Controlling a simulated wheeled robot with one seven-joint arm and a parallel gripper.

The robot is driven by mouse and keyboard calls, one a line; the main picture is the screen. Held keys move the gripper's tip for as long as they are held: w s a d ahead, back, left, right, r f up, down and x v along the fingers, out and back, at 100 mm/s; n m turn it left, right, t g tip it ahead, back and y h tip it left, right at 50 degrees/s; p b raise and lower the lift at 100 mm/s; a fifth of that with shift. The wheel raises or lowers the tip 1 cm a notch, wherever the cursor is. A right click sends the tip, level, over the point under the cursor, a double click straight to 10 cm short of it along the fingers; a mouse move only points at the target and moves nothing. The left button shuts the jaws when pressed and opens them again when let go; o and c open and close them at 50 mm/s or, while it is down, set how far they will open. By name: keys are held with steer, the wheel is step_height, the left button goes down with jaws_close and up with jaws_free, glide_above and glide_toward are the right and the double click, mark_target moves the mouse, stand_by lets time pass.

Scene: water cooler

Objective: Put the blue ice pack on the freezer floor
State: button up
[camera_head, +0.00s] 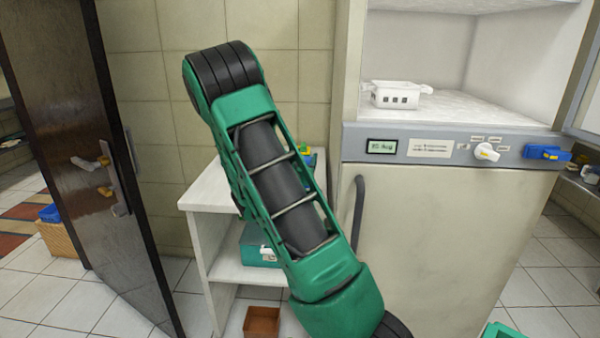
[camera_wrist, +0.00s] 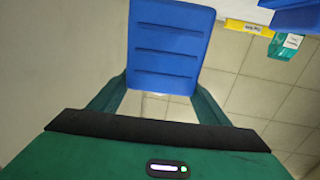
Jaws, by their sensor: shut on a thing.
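The blue ice pack (camera_wrist: 172,45) is a flat ribbed block in the wrist view. My gripper (camera_wrist: 163,82) is shut on it, with a green finger at each side of its lower end. In the head view my arm crosses the middle, and the gripper and ice pack are not visible. The open upper compartment of the tall white cabinet at the right has a pale, frosty-looking floor (camera_head: 455,106). I take this to be the freezer floor. A white basket (camera_head: 396,95) stands on its left part; the middle and right are bare.
Below the compartment are a control panel (camera_head: 430,149) with a knob and a closed door (camera_head: 440,230) with a dark handle. A blue item (camera_head: 546,153) sits at the panel's right end. A white shelf unit (camera_head: 205,195) is behind my arm. A dark door (camera_head: 90,150) stands at left.

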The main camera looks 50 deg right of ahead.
steer(key=shift+d+f, duration=0.45)
steer(key=shift+d, duration=0.3)
steer(key=shift+f, duration=1.8)
steer(key=shift+f, duration=0.1)
steer(key=o, duration=1.8)
steer(key=shift+c, duration=0.2)
